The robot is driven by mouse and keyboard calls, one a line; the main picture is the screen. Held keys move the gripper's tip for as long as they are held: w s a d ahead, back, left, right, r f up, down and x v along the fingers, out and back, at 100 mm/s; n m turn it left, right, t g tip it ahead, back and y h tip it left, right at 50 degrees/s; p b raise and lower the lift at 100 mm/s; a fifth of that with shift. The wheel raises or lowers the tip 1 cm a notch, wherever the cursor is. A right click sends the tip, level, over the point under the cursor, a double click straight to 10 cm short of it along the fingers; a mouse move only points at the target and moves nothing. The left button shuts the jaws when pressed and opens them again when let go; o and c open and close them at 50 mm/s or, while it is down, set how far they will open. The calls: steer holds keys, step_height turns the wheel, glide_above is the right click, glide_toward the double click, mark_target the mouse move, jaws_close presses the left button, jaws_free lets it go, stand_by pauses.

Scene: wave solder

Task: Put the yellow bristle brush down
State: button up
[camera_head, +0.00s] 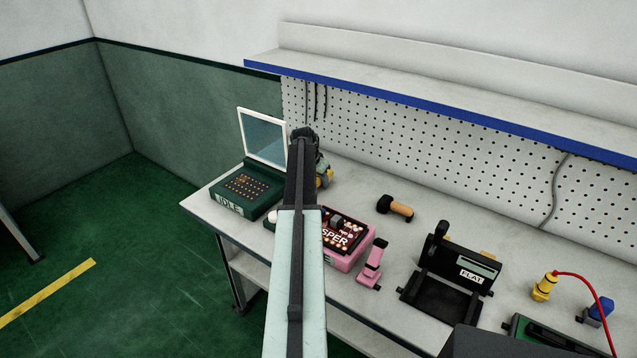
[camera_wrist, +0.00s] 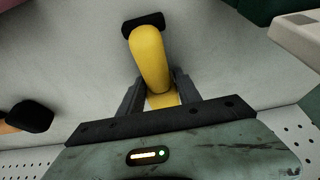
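The yellow bristle brush (camera_wrist: 152,58) is between the two fingers of my gripper (camera_wrist: 157,92) in the wrist view. The fingers lie close against both sides of its yellow body, and its dark end points away from my gripper. In the head view, my arm hides most of the brush, and only a bit of yellow (camera_head: 326,178) shows to the right of my gripper (camera_head: 305,137). My gripper is over the back left of the grey bench (camera_head: 225,208). I cannot tell whether the brush touches the bench.
A green machine marked IDLE (camera_head: 247,190) with a raised lid stands left of my arm. A pink-sided board box (camera_head: 350,258), a pink tool (camera_head: 373,262) and an orange-handled tool (camera_head: 398,207) are to the right. The pegboard (camera_head: 430,140) stands behind, under a blue-edged shelf (camera_head: 440,98).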

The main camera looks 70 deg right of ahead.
steer(key=o, duration=0.4)
steer(key=shift+c, duration=0.2)
steer(key=shift+r, duration=0.1)
steer(key=shift+r+p, duration=0.3)
steer(key=shift+p, duration=0.15)
steer(key=p+v, duration=1)
steer(key=v, duration=0.1)
steer(key=shift+a+r+p, duration=0.2)
steer(key=shift+r+p, duration=0.05)
steer(key=shift+p, duration=0.05)
